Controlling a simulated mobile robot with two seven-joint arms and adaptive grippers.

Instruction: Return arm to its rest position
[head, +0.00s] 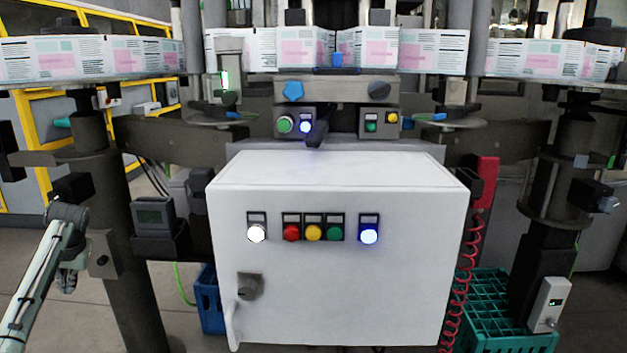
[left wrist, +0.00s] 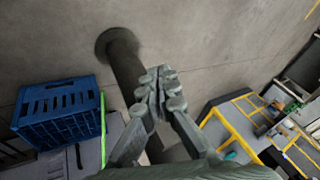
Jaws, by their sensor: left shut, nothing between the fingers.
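My left arm (head: 38,270) comes in at the lower left of the head view, bent at the top. My left gripper (head: 66,282) hangs down from it, left of a dark machine post and clear of the white cabinet. In the left wrist view the left gripper (left wrist: 160,88) has its fingers together with nothing held between them. It points toward the floor and the dark post (left wrist: 124,68). My right arm and gripper are in neither view.
The white control cabinet (head: 330,290) stands in the middle with lit buttons. A blue crate (left wrist: 60,112) and a green crate (head: 497,315) are on the floor. A red coiled cable (head: 470,270) hangs at the cabinet's right. Yellow-framed guarding (head: 50,130) is behind on the left.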

